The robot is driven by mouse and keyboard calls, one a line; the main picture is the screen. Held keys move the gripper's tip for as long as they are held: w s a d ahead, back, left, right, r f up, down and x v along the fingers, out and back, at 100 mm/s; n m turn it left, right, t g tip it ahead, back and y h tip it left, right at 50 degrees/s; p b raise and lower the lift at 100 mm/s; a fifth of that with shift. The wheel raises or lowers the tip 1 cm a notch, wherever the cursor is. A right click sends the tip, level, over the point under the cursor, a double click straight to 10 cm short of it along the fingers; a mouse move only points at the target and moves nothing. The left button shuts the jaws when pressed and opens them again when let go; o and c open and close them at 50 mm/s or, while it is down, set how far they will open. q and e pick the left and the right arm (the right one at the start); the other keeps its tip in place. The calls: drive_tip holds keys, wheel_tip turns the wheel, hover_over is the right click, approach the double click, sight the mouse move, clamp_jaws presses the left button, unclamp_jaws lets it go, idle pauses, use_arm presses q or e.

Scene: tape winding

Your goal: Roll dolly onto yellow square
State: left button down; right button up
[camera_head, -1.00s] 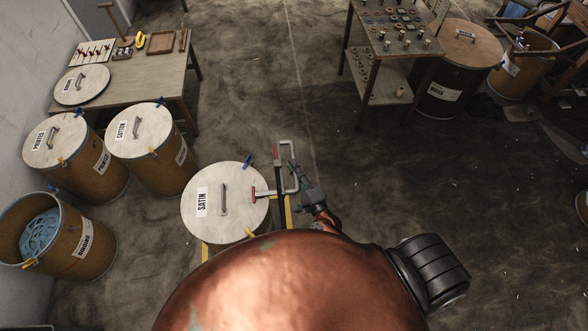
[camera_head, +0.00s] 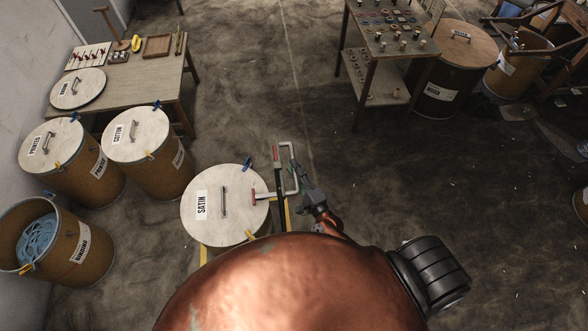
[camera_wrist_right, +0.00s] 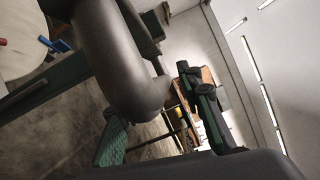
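The dolly shows mainly as its grey U-shaped handle (camera_head: 294,170) with red parts. Its base is hidden under the round drum labelled SATIN (camera_head: 235,222). Yellow strips of the yellow square (camera_head: 287,214) show on the floor at the drum's right and lower left; the rest is hidden by the drum and my body. My right gripper (camera_head: 299,178) is at the handle's right side. In the right wrist view, the grey tube of the handle (camera_wrist_right: 118,60) passes between the green fingers of my gripper (camera_wrist_right: 155,120), which are closed around it. My left gripper is out of view.
Lidded drums PRINTED (camera_head: 70,175) and COTTON (camera_head: 160,165) stand at left, with an open drum (camera_head: 90,240) below them. A wooden table (camera_head: 165,80) is behind. A shelf table (camera_head: 360,75) and a brown drum (camera_head: 440,80) stand back right.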

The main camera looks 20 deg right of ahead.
drive_tip(key=shift+s+f, duration=0.1)
drive_tip(key=shift+s, duration=0.1)
drive_tip(key=s+d, duration=0.1)
drive_tip(key=s, duration=1)
drive_tip(key=shift+s+f, duration=0.25)
drive_tip(key=shift+f, duration=0.1)
